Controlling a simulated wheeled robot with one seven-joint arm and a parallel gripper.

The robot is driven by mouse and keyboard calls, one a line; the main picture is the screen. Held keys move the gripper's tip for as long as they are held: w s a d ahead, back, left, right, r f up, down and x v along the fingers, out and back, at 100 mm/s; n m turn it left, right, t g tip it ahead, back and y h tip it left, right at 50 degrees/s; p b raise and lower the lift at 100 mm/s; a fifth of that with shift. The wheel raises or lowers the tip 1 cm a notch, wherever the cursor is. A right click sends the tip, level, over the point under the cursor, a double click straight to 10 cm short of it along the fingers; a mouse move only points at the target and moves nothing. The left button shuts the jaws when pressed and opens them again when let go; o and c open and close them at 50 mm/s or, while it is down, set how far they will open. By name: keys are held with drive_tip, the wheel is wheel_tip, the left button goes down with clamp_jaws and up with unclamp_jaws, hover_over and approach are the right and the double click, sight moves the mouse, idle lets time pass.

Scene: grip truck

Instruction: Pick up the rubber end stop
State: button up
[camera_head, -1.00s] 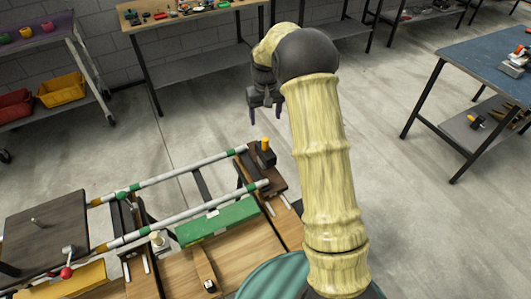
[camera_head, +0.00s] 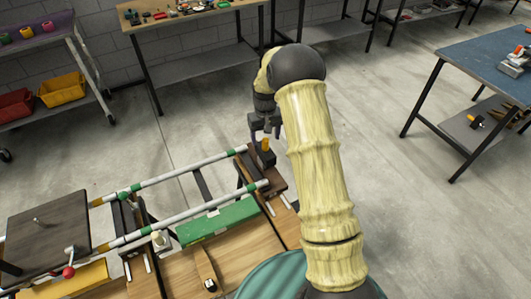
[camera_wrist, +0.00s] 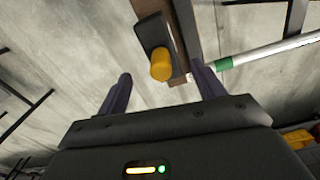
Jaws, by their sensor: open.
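The rubber end stop looks to be the yellow-orange cylinder (camera_head: 266,145) on a dark block (camera_head: 264,158) at the far right end of the rail frame. In the wrist view the yellow cylinder (camera_wrist: 161,65) shows end-on, with the black block (camera_wrist: 153,35) behind it. My gripper (camera_head: 265,134) is above it in the head view, pointing down. In the wrist view my gripper (camera_wrist: 160,75) is open, with one finger on each side of the cylinder and visible gaps. The fingers hold nothing.
Two white rails with green bands (camera_head: 180,175) run left from the end board (camera_head: 257,178). A green block (camera_head: 217,221) lies on the wooden bench in front. Open floor (camera_head: 370,130) lies to the right.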

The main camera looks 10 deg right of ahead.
sight(265, 145)
drive_tip(key=f, duration=0.4)
drive_tip(key=shift+s+a+f+p, duration=0.1)
drive_tip(key=shift+s+p, duration=0.2)
drive_tip(key=c, duration=1.3)
